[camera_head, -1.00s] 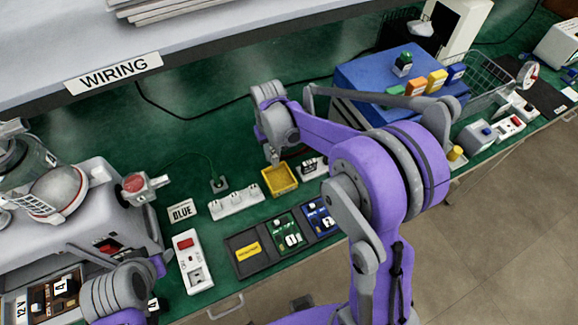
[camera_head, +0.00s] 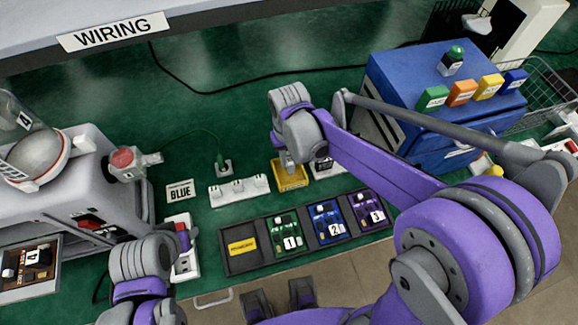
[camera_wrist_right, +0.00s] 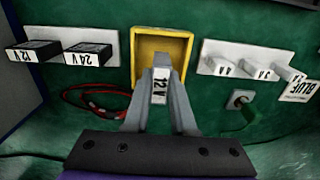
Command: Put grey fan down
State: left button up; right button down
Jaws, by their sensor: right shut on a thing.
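No grey fan can be made out in these frames.
Black plugs labelled 12 V (camera_wrist_right: 33,52) and 24 V (camera_wrist_right: 88,54) show in the wrist view. A dark holder (camera_head: 262,266) with numbered boards lies nearer. A blue box (camera_head: 400,92) stands right.

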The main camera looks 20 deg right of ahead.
aim_at(289, 166)
jog(key=shift+f, duration=1.95)
jog(key=shift+f+b, duration=0.2)
jog(key=shift+b, duration=0.1)
jog(key=c, duration=0.7)
grip_release()
jog(key=shift+c, duration=0.2)
jog(key=shift+r, duration=0.1)
